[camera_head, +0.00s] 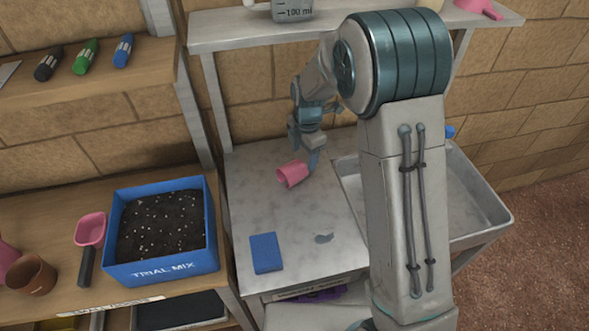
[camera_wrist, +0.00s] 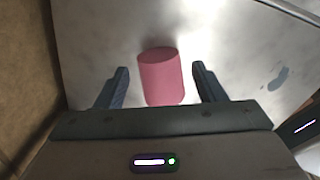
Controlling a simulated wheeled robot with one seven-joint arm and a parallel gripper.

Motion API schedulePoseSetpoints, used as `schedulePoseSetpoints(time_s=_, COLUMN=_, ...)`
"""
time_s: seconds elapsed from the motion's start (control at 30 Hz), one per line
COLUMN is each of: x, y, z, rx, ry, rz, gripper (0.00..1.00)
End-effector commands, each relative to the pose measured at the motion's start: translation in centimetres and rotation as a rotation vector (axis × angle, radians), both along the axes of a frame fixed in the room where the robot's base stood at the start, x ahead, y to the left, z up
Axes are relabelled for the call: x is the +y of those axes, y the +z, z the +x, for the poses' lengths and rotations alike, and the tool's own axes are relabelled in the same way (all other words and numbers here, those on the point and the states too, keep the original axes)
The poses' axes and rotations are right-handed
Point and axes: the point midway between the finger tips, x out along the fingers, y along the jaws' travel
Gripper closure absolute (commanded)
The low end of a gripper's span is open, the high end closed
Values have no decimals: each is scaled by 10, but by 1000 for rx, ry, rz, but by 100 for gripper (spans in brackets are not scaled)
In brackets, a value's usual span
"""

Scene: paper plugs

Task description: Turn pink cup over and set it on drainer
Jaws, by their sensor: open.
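The pink cup (camera_head: 292,174) lies on its side on the grey metal worktop, left of the sink, in the head view. In the wrist view the pink cup (camera_wrist: 161,77) is between the two open fingers, with a gap on each side. My gripper (camera_head: 311,155) is at the cup's right and far side in the head view; its fingers also show in the wrist view (camera_wrist: 160,88). It is open and not closed on the cup. I cannot make out a drainer for sure; my arm hides part of the sink area.
The metal sink basin (camera_head: 478,200) is at right, partly behind my arm. A blue soil box (camera_head: 160,268) stands on the wooden bench at left. A shelf (camera_head: 235,38) overhangs the back.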

Motion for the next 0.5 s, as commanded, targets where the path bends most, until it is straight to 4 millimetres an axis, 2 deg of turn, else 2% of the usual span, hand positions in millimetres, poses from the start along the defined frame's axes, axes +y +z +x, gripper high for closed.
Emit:
schedulePoseSetpoints(time_s=0.27, x=1, y=-18, z=1, rx=0, ry=-2, rz=-1, gripper=37)
schedulePoseSetpoints(time_s=0.5, x=5, y=-46, z=3, rx=2, ry=-1, rz=-2, gripper=37)
